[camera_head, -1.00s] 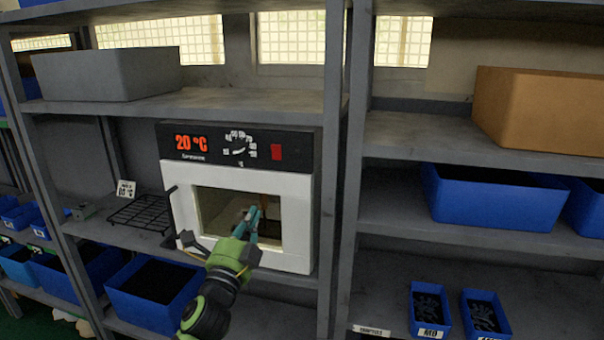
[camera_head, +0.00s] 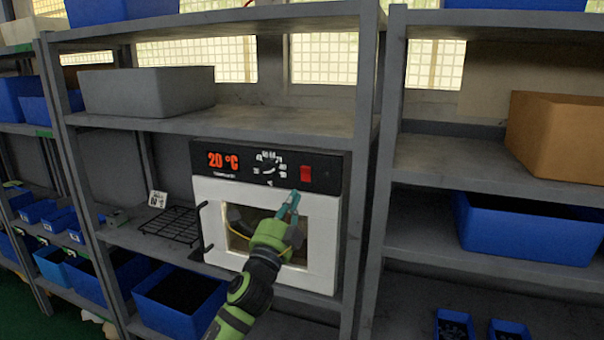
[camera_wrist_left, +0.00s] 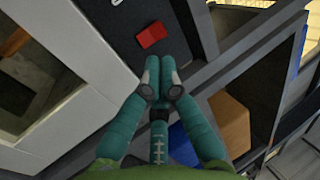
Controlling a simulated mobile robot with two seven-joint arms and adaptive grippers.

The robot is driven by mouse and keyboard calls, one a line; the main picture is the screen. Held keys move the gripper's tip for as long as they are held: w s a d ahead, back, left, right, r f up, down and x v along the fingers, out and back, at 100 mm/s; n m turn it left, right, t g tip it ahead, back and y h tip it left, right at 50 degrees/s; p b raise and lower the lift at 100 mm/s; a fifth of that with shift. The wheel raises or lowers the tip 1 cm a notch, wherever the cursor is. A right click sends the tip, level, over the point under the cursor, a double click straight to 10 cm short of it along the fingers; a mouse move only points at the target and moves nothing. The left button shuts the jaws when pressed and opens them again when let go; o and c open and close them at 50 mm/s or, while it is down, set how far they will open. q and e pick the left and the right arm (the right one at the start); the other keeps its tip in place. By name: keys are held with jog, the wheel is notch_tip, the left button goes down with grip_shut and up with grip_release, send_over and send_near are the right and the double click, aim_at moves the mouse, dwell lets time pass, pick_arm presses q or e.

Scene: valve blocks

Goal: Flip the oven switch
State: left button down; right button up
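The oven (camera_head: 212,198) stands on a shelf, white-fronted with a black top panel that shows a red "20 °C" and a dial. Its red switch (camera_head: 306,173) sits at the right of that panel; it also shows in the left wrist view (camera_wrist_left: 151,36). My left gripper (camera_head: 292,195) is in front of the oven, just below and left of the switch, pointing up. In the left wrist view its teal fingers (camera_wrist_left: 158,66) are together at the tips with nothing between them, apart from the switch. My right gripper is not in view.
A black wire rack (camera_head: 172,225) lies left of the oven. A grey bin (camera_head: 150,92) is on the shelf above. A metal post (camera_head: 365,170) stands close to the oven's right side. Blue bins (camera_head: 515,235) and a cardboard box (camera_head: 556,137) fill shelves to the right.

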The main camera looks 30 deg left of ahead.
aim_at(305, 168)
pick_arm(q)
jog(key=p+x, duration=0.2)
jog(key=x, duration=0.5)
jog(key=shift+d, duration=0.1)
jog(key=shift+r+p, duration=0.15)
jog(key=shift+p, duration=0.15)
jog(key=r+g+p, duration=0.1)
jog(key=p, duration=0.4)
jog(key=shift+w+r, duration=0.15)
jog(key=shift+r, duration=0.05)
jog(key=shift+f, duration=0.2)
